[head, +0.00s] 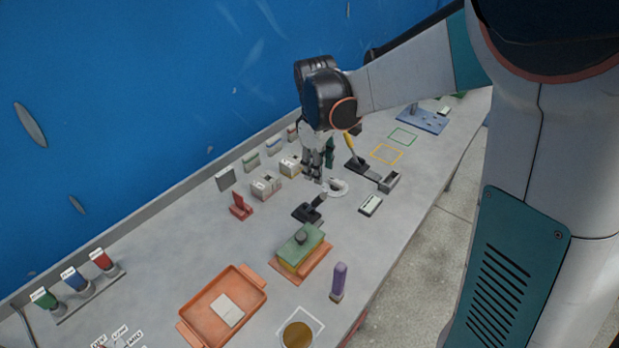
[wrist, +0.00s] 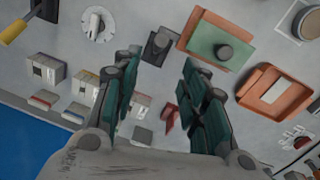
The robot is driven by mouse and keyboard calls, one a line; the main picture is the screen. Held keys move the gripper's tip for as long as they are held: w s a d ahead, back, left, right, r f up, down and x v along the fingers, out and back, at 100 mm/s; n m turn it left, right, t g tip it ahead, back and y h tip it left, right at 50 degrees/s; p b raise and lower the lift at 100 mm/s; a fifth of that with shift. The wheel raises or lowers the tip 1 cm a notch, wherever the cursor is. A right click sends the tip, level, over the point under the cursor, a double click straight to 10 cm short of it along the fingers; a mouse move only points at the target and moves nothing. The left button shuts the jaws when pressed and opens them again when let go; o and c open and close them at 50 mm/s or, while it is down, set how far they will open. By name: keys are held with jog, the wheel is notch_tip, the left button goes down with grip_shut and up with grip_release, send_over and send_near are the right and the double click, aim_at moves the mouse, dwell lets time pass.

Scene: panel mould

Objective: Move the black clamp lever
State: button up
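The black clamp lever (head: 309,209) stands on the grey bench in front of my gripper in the head view. It has a dark flat base and a short dark lever arm. In the wrist view the black clamp lever (wrist: 156,46) shows beyond the gap between my fingertips, partly near the left finger. My gripper (head: 314,178) hangs fingers-down above the bench, behind the clamp. In the wrist view my gripper (wrist: 161,62) has its two green-padded fingers wide apart with nothing between them. I cannot tell its exact height.
A white dial (head: 336,187) sits right of the clamp, with a yellow-handled lever (head: 350,146) beyond. A green block on an orange plate (head: 318,262) lies nearer. A red bracket (head: 240,206) and white boxes (head: 265,185) stand left. An orange tray (head: 252,276) lies in front.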

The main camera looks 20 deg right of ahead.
aim_at(320, 199)
jog(key=f+b, duration=0.1)
jog(key=f, duration=0.3)
jog(key=f+b, duration=0.1)
jog(key=f, duration=0.4)
jog(key=w+d+f+b, duration=0.1)
jog(key=f, duration=0.4)
jog(key=shift+c, duration=0.6)
grip_shut()
